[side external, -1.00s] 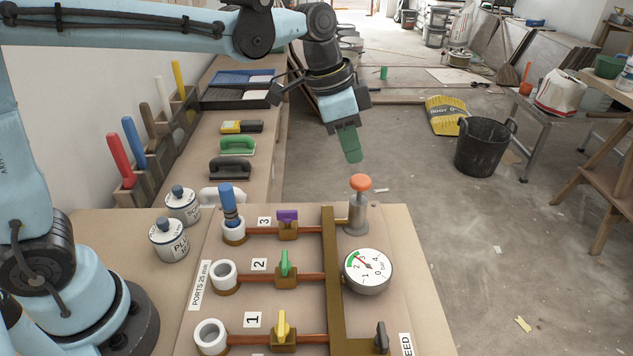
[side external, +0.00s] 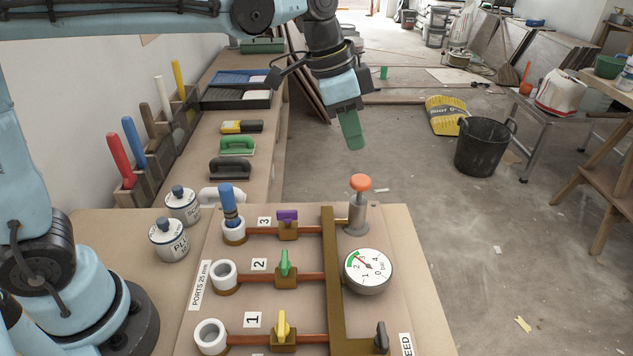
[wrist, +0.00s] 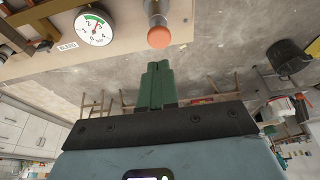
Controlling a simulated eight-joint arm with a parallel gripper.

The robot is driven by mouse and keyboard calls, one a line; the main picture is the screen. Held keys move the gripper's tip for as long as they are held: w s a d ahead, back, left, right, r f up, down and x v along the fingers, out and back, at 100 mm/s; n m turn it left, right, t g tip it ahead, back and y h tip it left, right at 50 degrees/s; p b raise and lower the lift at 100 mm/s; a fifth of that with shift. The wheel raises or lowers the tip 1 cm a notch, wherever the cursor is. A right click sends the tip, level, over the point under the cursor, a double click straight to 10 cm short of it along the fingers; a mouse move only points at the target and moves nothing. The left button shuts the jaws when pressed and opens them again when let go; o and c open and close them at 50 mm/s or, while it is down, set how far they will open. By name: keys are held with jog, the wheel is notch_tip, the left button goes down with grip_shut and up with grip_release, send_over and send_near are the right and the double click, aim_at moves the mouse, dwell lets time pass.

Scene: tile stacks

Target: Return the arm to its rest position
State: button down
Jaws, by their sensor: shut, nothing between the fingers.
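My gripper (side external: 353,141) has green fingers pressed together, with nothing between them. It hangs above and behind the orange-capped post (side external: 360,190) at the back of the pipe board, touching nothing. In the wrist view the shut fingers (wrist: 157,74) show below the orange cap (wrist: 158,37). The board (side external: 307,254) carries white ports, brown pipes and a gauge (side external: 368,271) whose red needle lies by the green band. A blue plug (side external: 228,202) stands in the port of row 3. The ports of rows 2 (side external: 224,273) and 1 (side external: 211,334) are empty.
Two small white tins (side external: 169,238) stand left of the board. A tool rack (side external: 160,137), a green-handled trowel (side external: 238,146) and a black tray (side external: 236,98) line the side bench. The air around my gripper is clear. A black bucket (side external: 484,150) stands on the floor.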

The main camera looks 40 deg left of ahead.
jog(key=x, duration=0.3)
jog(key=shift+a+f, duration=0.1)
jog(key=shift+f, duration=0.1)
jog(key=v, duration=0.8)
jog(key=x, duration=0.8)
jog(key=shift+s+a+f, duration=0.15)
jog(key=shift+s+a, duration=0.05)
jog(key=shift+s, duration=0.05)
jog(key=shift+w+d, duration=0.15)
jog(key=v, duration=1.2)
jog(key=shift+g, duration=0.3)
jog(key=x, duration=0.4)
jog(key=w+x, duration=0.1)
jog(key=x, duration=0.7)
jog(key=shift+w, duration=0.2)
jog(key=shift+w+r, duration=0.1)
jog(key=shift+r, duration=0.15)
